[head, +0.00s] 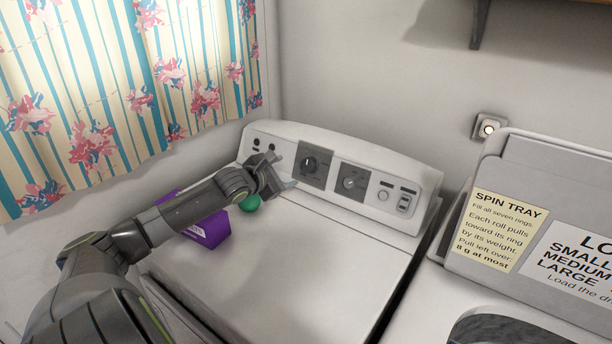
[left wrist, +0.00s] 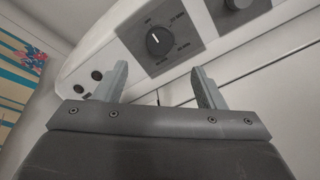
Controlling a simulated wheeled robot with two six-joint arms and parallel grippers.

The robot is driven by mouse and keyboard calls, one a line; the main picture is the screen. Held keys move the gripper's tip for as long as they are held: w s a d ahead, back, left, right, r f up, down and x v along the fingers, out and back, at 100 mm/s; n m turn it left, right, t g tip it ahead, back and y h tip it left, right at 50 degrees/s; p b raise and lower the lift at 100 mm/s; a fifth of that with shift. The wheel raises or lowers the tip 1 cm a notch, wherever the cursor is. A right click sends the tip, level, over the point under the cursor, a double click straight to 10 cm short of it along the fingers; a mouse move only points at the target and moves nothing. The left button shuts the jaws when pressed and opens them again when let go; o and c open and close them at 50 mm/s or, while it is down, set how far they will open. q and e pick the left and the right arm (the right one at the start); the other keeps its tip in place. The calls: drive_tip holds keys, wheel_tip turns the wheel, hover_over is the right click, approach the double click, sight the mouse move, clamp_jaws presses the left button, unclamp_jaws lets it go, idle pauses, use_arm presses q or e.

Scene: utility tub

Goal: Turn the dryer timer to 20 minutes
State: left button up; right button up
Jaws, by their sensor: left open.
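The white dryer (head: 290,250) has a sloped control panel at its back. A dark round dial (head: 310,163) sits on a grey square plate there. It also shows in the left wrist view (left wrist: 159,41), with a white pointer mark running roughly up the picture and small labels around it, too small to read surely. My left gripper (head: 285,171) is open and empty, just left of and in front of this dial. In the left wrist view, its fingers (left wrist: 158,76) stand either side below the dial, not around it. My right gripper is not in view.
A second knob (head: 350,183) on its own plate is right of the dial, with buttons and a switch (head: 404,201) beyond. Another appliance with signs (head: 497,228) stands right.

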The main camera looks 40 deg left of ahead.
sight(308, 166)
use_arm(q)
drive_tip(key=b+x, duration=0.1)
drive_tip(key=x, duration=0.9)
drive_tip(key=shift+w+b, duration=0.1)
drive_tip(key=shift+b, duration=0.2)
drive_tip(key=shift+x, duration=0.9)
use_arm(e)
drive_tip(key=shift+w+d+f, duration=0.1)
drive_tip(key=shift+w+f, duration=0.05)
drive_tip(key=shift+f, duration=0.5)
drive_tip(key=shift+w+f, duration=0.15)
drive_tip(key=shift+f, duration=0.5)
use_arm(q)
drive_tip(key=c, duration=1)
